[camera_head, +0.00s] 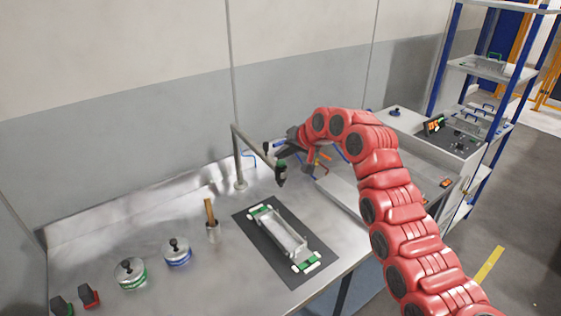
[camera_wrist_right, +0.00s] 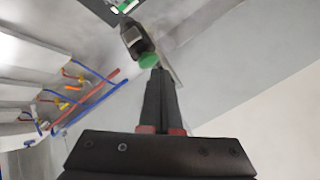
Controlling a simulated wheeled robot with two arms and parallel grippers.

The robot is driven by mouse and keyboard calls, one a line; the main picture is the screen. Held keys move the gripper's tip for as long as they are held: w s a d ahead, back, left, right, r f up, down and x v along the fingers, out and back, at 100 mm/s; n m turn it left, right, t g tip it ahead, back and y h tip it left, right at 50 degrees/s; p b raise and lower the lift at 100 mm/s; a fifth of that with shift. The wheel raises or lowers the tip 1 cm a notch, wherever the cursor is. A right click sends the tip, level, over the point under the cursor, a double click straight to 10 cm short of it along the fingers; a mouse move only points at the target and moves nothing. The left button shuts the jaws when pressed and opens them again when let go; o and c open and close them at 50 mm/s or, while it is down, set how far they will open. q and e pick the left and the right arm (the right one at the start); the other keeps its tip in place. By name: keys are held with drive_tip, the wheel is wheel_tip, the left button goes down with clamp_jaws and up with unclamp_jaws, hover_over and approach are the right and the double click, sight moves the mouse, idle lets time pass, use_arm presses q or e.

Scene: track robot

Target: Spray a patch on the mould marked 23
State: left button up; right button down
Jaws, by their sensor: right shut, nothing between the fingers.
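A long grey mould (camera_head: 282,232) with green and white ends lies on a dark mat (camera_head: 246,231) on the metal bench. I cannot read a number on it. A dark spray device (camera_head: 280,173) with a green part hangs from a bent metal stand (camera_head: 238,160) behind the mould. My right gripper (camera_head: 290,150) is beside the hanging device, partly hidden by its own arm. In the right wrist view, my shut, empty fingers (camera_wrist_right: 157,75) point toward the dark device (camera_wrist_right: 135,40) and its green disc (camera_wrist_right: 148,60). I cannot tell whether they touch it. My left gripper is not in view.
Two round lidded pots, green-banded (camera_head: 130,273) and blue-banded (camera_head: 176,252), stand at the left. A cup with a wooden handle (camera_head: 211,220) stands left of the mat. Coloured hoses (camera_wrist_right: 80,100) lie behind my gripper. A shelf rack (camera_head: 490,70) is at the right.

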sight(283, 163)
drive_tip(key=shift+f, duration=0.15)
drive_tip(key=shift+f+b, duration=0.25)
drive_tip(key=shift+b, duration=0.1)
drive_tip(key=shift+f, duration=0.1)
idle(0.3)
drive_tip(key=shift+r, duration=0.55)
drive_tip(key=shift+r+p, duration=2)
drive_tip(key=shift+r, duration=1.05)
drive_tip(key=shift+f, duration=0.1)
